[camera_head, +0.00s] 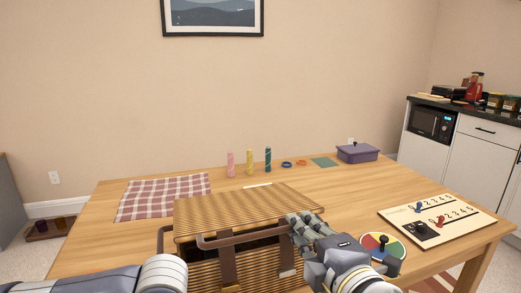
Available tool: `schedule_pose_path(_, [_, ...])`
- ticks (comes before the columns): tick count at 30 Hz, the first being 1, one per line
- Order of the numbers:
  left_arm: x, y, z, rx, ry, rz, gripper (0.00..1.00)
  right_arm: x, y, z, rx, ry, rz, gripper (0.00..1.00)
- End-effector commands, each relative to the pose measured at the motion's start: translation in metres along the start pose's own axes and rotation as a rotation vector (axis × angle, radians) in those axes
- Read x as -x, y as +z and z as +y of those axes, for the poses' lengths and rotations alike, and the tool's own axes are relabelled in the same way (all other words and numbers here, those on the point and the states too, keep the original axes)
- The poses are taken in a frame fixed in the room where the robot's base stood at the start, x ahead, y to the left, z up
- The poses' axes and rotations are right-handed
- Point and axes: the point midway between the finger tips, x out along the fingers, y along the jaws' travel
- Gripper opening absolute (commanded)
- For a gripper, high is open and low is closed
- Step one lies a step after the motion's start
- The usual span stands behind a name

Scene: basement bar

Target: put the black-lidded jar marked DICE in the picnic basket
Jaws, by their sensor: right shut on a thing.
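The picnic basket (204,272) is a brown wicker box at the near edge of the table. Its slatted lid (245,205) shows above a dark gap at the front, so the lid appears raised. A brown handle bar (240,239) crosses in front. My right gripper (302,228) is shut at the basket's right side, where the lid edge and handle bar meet; I cannot tell which part it grips. My left arm enters at the lower left, its gripper out of view. Small dark-lidded jars (495,100) stand on the far-right counter; I cannot read any DICE marking.
On the wooden table (330,190) are a checked cloth (165,196), pink, yellow and teal upright pieces (249,163), small rings (287,164), a green square (324,162), a purple box (358,153), a colored disc (383,245) and a number board (440,220). The table's middle right is clear.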

Motion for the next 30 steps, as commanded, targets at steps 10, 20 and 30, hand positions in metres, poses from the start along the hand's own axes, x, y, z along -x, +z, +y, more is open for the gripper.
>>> schedule_pose_path(10, [-0.003, 0.0, 0.0, 0.0, 0.0, 0.0, 1.0, 0.001, 0.0, -0.003, -0.003, 0.008, 0.001, 0.0])
schedule_pose_path(20, [-0.027, 0.0, 0.0, 0.0, 0.0, 0.0, 1.0, 0.001, 0.001, -0.043, -0.006, 0.073, 0.001, 0.0])
schedule_pose_path(30, [-0.03, 0.0, 0.0, 0.0, 0.0, 0.0, 1.0, 0.003, 0.001, -0.051, -0.005, 0.106, 0.003, 0.0])
